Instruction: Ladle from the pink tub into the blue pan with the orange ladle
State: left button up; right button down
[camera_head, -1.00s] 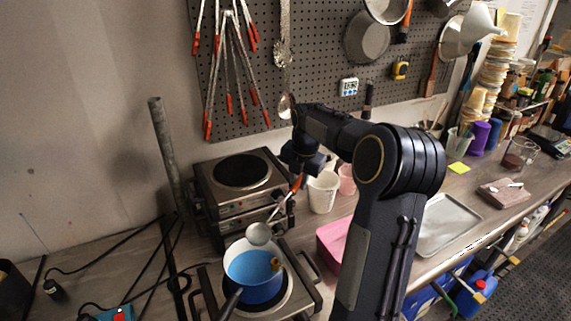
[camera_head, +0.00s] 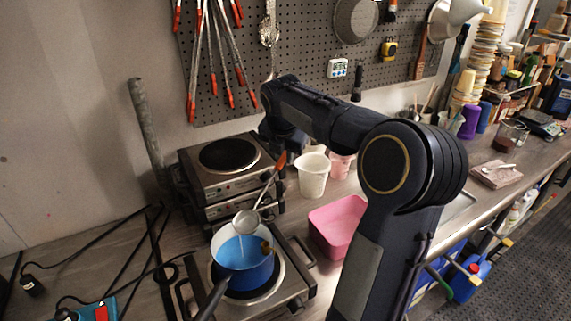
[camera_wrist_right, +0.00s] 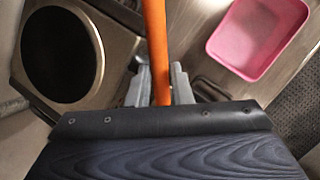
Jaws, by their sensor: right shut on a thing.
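My right gripper (camera_head: 284,152) is shut on the orange handle of the ladle (camera_head: 246,222). The wrist view shows the orange handle (camera_wrist_right: 155,40) between the two grey fingers (camera_wrist_right: 160,88). The ladle's round metal bowl hangs over the far side of the blue pan (camera_head: 250,274), and a thin pale streak shows below it. The pan stands on the front hot plate, with blue inside and a dark handle toward me. The pink tub (camera_head: 322,240) stands right of the hot plate, partly behind my right arm; it also shows in the wrist view (camera_wrist_right: 215,45). My left gripper is out of view.
A second hot plate (camera_head: 229,155) stands behind the pan's hot plate (camera_head: 292,300). A white beaker (camera_head: 313,176) and a pink cup (camera_head: 341,166) stand near my gripper. Cables and a metal post (camera_head: 146,130) are at the left. A tool pegboard (camera_head: 300,60) is behind.

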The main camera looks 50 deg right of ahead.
aim_at(275, 174)
jog(key=shift+s+a+r+t+h+b, duration=0.1)
jog(key=shift+a+r+h+b, duration=0.2)
jog(key=shift+r, duration=0.2)
jog(key=shift+s+a+r+t+h+b, duration=0.1)
jog(key=shift+a+r+h+b, duration=0.15)
jog(key=shift+r+b, duration=0.2)
jog(key=shift+s+a+r+t+h+b, duration=0.1)
jog(key=shift+a+r+h+b, duration=0.15)
jog(key=shift+r, duration=0.25)
jog(key=shift+s+a+r+t+h+b, duration=0.2)
jog(key=shift+a+r+h+b, duration=0.2)
jog(key=shift+a+r+h, duration=0.25)
jog(key=shift+s+a+r+t+h+b, duration=0.15)
jog(key=shift+a+r+h+b, duration=0.3)
jog(key=shift+a+r, duration=0.3)
jog(key=s+a+r+t+h+b, duration=0.1)
jog(key=s+a+r+h, duration=0.1)
jog(key=a, duration=0.4)
jog(key=s+a+r+n+t+h+b, duration=0.1)
jog(key=a+r+h+b, duration=0.1)
jog(key=a+h, duration=0.3)
jog(key=shift+s+a+r+t, duration=0.35)
jog(key=shift+a+r, duration=0.4)
jog(key=shift+r, duration=0.1)
notch_tip(275, 174, up, 5)
jog(key=p, duration=0.5)
jog(key=shift+p, duration=0.3)
